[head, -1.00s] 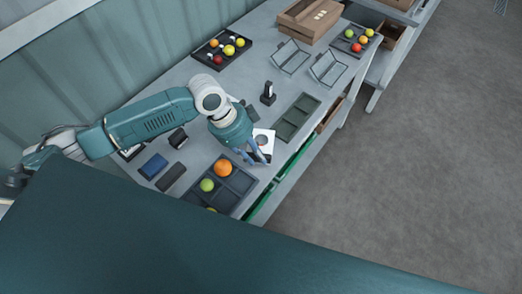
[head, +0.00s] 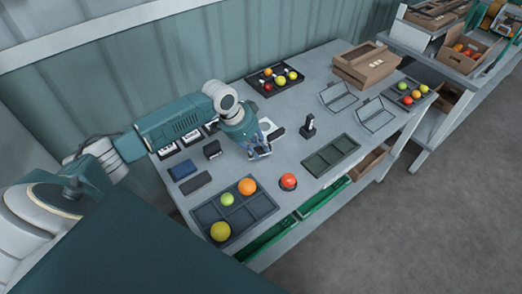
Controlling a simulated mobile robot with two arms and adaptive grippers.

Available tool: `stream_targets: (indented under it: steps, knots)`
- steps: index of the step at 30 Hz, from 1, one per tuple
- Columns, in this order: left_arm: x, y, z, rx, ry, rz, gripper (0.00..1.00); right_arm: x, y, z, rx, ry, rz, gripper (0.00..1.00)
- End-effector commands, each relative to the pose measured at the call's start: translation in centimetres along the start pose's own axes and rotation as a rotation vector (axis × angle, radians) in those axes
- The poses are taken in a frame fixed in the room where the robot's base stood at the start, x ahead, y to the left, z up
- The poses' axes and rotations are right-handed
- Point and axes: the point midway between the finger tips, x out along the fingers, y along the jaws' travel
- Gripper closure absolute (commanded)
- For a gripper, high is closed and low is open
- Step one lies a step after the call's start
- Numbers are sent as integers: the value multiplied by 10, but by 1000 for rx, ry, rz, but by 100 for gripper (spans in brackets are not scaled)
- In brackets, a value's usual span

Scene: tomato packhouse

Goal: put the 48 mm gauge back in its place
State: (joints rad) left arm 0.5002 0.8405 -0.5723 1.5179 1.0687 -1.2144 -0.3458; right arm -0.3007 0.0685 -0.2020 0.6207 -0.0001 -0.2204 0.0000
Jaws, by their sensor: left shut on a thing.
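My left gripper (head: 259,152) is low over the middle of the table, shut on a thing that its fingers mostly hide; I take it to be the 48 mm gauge. A white patch (head: 265,126) shows just behind the fingers. I cannot tell whether it is part of the gauge or a separate plate. Dark pieces with white faces (head: 190,138) stand in a row at the back left, partly behind my arm; no size marks are readable. A red tomato (head: 288,181) sits on a small dark stand to the right of the gripper. My right gripper is not in view.
A divided dark tray (head: 241,222) holds several fruits at the front. A black upright post (head: 308,127) and an empty dark tray (head: 330,156) stand to the right.

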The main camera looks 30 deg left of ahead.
Motion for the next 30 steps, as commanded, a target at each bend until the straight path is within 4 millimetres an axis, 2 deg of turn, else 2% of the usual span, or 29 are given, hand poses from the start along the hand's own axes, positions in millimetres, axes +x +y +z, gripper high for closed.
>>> stream_targets:
  steps: [1, 4, 10, 21, 30]
  knots:
    - [8, 0, 3, 1, 0, 0, 100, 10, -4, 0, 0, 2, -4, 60]
    - [17, 0, 7, 2, 0, 0, 100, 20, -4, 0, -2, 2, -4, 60]
    - [34, 1, 14, 2, 0, 0, 100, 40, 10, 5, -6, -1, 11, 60]
    - [60, 1, 24, 1, 1, 2, 100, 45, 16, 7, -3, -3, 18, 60]
    - [62, 1, 25, 3, 1, 1, 100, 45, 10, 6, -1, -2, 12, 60]
